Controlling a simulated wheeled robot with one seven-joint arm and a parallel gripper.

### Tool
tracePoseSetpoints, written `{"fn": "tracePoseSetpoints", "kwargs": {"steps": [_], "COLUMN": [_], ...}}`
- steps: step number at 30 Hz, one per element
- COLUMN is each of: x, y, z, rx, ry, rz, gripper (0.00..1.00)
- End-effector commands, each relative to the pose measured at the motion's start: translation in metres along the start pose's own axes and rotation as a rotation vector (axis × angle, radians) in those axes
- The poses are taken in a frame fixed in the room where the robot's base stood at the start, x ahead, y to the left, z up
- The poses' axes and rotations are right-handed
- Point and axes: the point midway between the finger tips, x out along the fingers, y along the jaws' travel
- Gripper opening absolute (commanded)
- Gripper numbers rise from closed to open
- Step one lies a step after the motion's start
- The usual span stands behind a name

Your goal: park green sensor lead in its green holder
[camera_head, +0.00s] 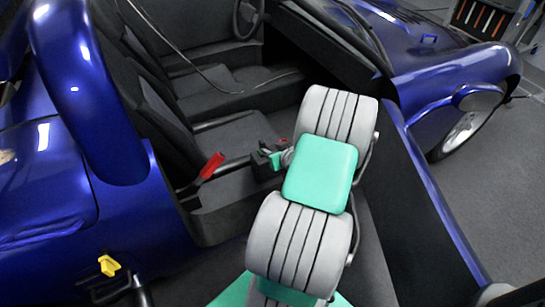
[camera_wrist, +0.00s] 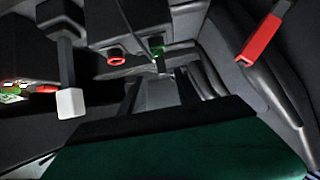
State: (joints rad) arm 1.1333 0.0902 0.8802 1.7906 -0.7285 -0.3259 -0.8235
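A small green piece (camera_head: 276,160) shows on a dark block in the car, just beyond the end of my arm. The wrist view shows a green-marked part (camera_wrist: 157,48) ahead of my fingers, with a short dark stem below it. I cannot tell whether it is the lead, its holder or both. My gripper (camera_wrist: 157,85) points toward it, its two dark fingers apart with a grey gap between them. I see nothing clearly held. In the head view my own arm hides most of the gripper.
A red ring (camera_wrist: 115,57) sits left of the green part. A red-ended buckle (camera_head: 212,166) stands by the seat (camera_head: 225,145). A white-tipped dark stalk (camera_wrist: 68,100) is close on the left. The blue door side (camera_head: 430,190) lies right of my arm. A yellow-topped item (camera_head: 109,265) is outside.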

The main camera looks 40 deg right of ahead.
Motion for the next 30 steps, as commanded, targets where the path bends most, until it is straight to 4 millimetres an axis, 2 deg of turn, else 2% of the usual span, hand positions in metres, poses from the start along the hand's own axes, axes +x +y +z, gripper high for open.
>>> {"fn": "tracePoseSetpoints", "kwargs": {"steps": [18,30], "x": [0.078,0.085], "y": [-0.001,-0.001], "z": [0.002,-0.002], "rx": [-0.002,0.0], "ry": [-0.003,-0.003], "rz": [-0.003,-0.002], "gripper": [0.38,0.38]}}
